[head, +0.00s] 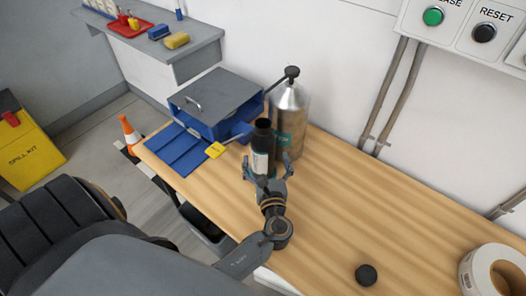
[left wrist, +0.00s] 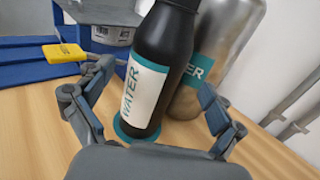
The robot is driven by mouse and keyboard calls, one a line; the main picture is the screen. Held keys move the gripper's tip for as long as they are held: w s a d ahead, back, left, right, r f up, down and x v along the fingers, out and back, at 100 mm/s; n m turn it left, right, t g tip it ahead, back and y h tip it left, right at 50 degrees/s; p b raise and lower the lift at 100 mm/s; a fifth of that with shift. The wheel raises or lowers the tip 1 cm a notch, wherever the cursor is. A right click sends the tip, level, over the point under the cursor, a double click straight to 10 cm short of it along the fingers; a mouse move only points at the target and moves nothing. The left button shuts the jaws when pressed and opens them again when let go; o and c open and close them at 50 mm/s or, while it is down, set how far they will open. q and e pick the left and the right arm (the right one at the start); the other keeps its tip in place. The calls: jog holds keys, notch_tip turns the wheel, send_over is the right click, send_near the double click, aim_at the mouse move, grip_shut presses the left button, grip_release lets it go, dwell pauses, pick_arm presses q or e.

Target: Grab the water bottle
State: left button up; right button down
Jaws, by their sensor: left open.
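A black bottle (head: 262,152) stands upright on the wooden bench. In the left wrist view the black bottle (left wrist: 160,65) has a white label reading WATER and a teal base ring; its top is cut off there. A larger steel bottle (head: 290,112) with a dark top stands close behind it to the right. Its teal label, partly hidden by the black bottle, shows "ER" in the left wrist view (left wrist: 225,55). My left gripper (head: 267,169) is open, its fingers at either side of the black bottle, with no clear contact. My right gripper is out of view.
A blue box (head: 205,108) with a grey lid and a yellow tag (head: 215,150) sits left of the bottles. A black round cap-like piece (head: 366,274) and a tape roll (head: 490,275) lie at the right front. The bench right of the bottles is clear.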

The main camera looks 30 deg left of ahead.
aim_at(263, 141)
pick_arm(q)
jog(key=x, duration=0.2)
jog(key=p+x, duration=0.1)
jog(key=x, duration=0.1)
jog(key=shift+w+a+r, duration=0.1)
jog(key=shift+a+r, duration=0.15)
jog(key=shift+a, duration=0.1)
jog(key=shift+w+a+f, duration=0.1)
jog(key=shift+w+a, duration=0.05)
jog(key=c, duration=1.4)
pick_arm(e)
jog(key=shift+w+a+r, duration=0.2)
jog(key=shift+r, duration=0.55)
pick_arm(q)
jog(key=shift+r, duration=0.3)
jog(key=shift+c, duration=0.2)
jog(key=shift+r, duration=0.75)
jog(key=s+r, duration=1.1)
jog(key=s, duration=0.3)
jog(key=shift+d, duration=0.35)
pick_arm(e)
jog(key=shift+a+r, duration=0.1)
